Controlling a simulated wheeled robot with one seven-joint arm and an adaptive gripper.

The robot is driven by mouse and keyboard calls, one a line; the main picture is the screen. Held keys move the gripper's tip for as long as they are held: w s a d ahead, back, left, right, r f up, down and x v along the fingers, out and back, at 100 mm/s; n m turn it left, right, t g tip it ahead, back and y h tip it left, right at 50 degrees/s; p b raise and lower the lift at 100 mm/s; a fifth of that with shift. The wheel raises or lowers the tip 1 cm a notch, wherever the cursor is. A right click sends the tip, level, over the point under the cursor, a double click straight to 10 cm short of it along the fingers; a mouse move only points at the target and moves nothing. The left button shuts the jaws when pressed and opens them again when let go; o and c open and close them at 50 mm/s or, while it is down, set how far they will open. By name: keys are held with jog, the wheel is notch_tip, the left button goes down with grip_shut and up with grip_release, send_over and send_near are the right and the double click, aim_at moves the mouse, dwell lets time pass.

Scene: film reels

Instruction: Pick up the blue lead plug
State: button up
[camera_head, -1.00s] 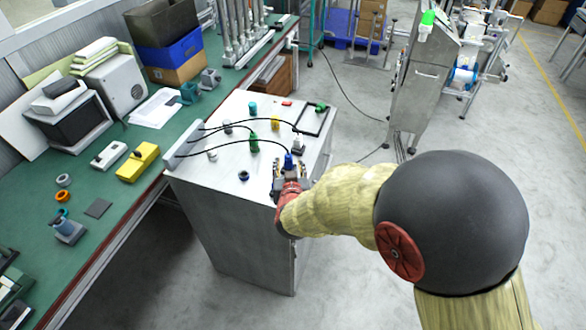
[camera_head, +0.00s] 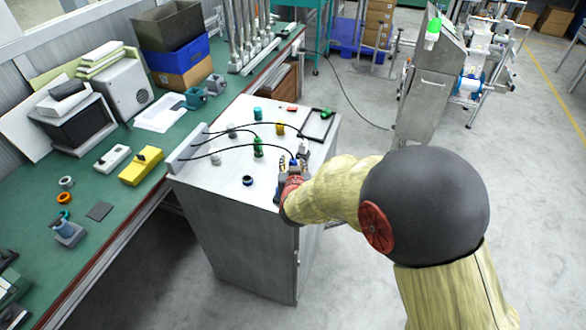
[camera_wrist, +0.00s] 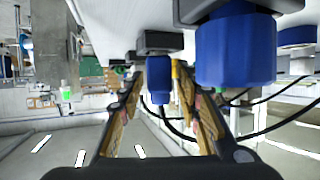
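The blue lead plug (camera_head: 293,162) stands near the front right of the grey cabinet top, at the end of a black lead. My gripper (camera_head: 291,172) is right at it, at the cabinet's near edge. In the wrist view a small blue cylinder under a dark block (camera_wrist: 158,76) shows between my two fingers (camera_wrist: 157,72). The fingers are spread, with narrow gaps beside it, and I see no clear grip. A larger blue cylinder (camera_wrist: 235,48) is close at the right; I cannot tell what it is.
The cabinet top (camera_head: 215,185) also holds a dark blue ring (camera_head: 248,180), a green plug (camera_head: 258,147), a yellow piece (camera_head: 280,127), a teal piece (camera_head: 257,113) and a black frame (camera_head: 318,124). Black leads run from a grey bar (camera_head: 187,150). A green workbench (camera_head: 112,225) adjoins left.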

grip_shut()
jog(key=shift+r, duration=0.1)
dwell(0.4)
